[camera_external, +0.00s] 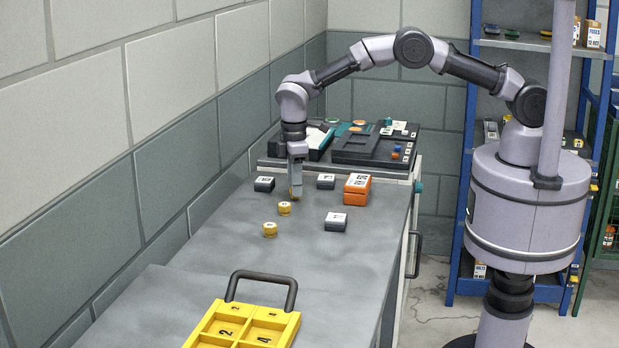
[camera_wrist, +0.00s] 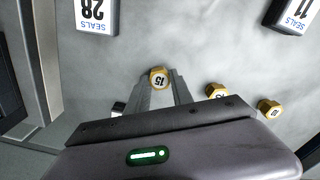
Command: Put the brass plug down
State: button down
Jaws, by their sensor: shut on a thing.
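My gripper (camera_external: 296,193) points straight down over the grey bench, near its back half. In the wrist view its two fingers are closed on a brass plug marked 15 (camera_wrist: 159,78), which sits between the fingertips. In the outside view only a small brass patch of this plug shows at the fingertips, close to the bench top; I cannot tell whether it touches. Two other brass plugs stand on the bench, one nearer my gripper (camera_external: 284,208) and one farther forward (camera_external: 270,229). They also show right of the fingers in the wrist view, the nearer (camera_wrist: 215,90) partly hidden.
Dark labelled boxes stand around my gripper: left (camera_external: 264,184), right (camera_external: 325,181) and front right (camera_external: 335,221). An orange box (camera_external: 357,188) is farther right. Dark trays (camera_external: 370,150) fill the back. A yellow numbered tray (camera_external: 292,327) lies in front; bare bench lies between.

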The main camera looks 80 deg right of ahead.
jog(key=shift+f, duration=0.1)
jog(key=shift+f, duration=0.15)
jog(key=c, duration=1.1)
grip_release()
